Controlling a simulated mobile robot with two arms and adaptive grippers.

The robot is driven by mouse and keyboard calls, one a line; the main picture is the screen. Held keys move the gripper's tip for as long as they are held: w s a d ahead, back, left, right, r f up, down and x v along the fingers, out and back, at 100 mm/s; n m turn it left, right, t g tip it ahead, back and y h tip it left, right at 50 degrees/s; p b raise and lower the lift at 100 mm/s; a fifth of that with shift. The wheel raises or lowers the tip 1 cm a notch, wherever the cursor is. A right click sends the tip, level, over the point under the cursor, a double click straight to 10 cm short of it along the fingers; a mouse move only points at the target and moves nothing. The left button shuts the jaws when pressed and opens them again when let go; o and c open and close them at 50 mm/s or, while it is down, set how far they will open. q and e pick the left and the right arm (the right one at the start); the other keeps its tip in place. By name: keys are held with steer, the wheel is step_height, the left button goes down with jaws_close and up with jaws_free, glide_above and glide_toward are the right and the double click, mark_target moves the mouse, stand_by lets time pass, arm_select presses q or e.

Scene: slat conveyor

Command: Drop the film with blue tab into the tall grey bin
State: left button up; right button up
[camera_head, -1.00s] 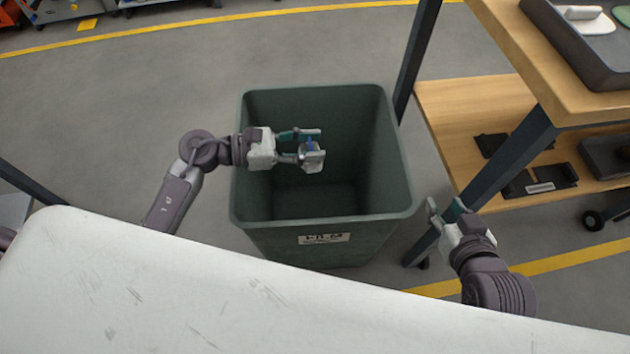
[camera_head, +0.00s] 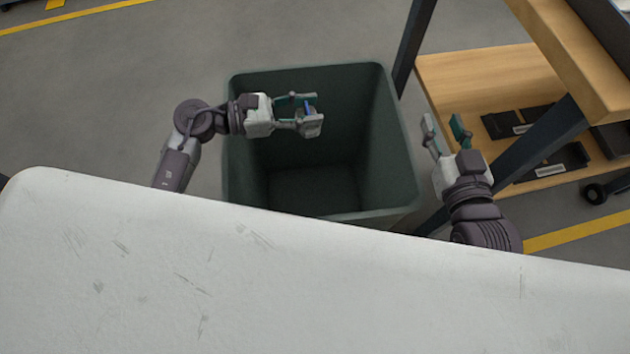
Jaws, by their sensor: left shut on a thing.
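The tall grey bin (camera_head: 385,215) looks dark grey-green and stands open on the floor, its near side partly hidden behind a white surface. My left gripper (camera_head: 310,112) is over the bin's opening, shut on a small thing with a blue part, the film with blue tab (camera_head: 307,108). Most of the film is hidden by the fingers. The inside of the bin that I can see looks empty. My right gripper (camera_head: 446,132) is to the right of the bin, open and empty, with its fingers apart.
A white scratched surface (camera_head: 300,290) fills the foreground. A wooden shelf unit (camera_head: 470,72) with dark posts stands at the right, close to my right gripper, with black flat items (camera_head: 515,122) on its lower shelf. The floor left of the bin is clear.

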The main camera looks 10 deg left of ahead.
mark_target(297, 121)
arm_select(q)
step_height(297, 121, down, 4)
steer(key=shift+r+b, duration=0.25)
steer(key=shift+b, duration=0.9)
steer(key=shift+f, duration=0.15)
arm_select(e)
step_height(297, 121, up, 11)
steer(key=s+a+t+y, duration=0.1)
steer(key=t+y, duration=0.1)
steer(key=t, duration=0.5)
steer(key=shift+a+f, duration=0.15)
steer(key=shift+a, duration=0.05)
arm_select(q)
steer(key=o, duration=1.2)
steer(key=shift+c, duration=0.2)
steer(key=v, duration=1.2)
steer(key=shift+s+f, duration=0.1)
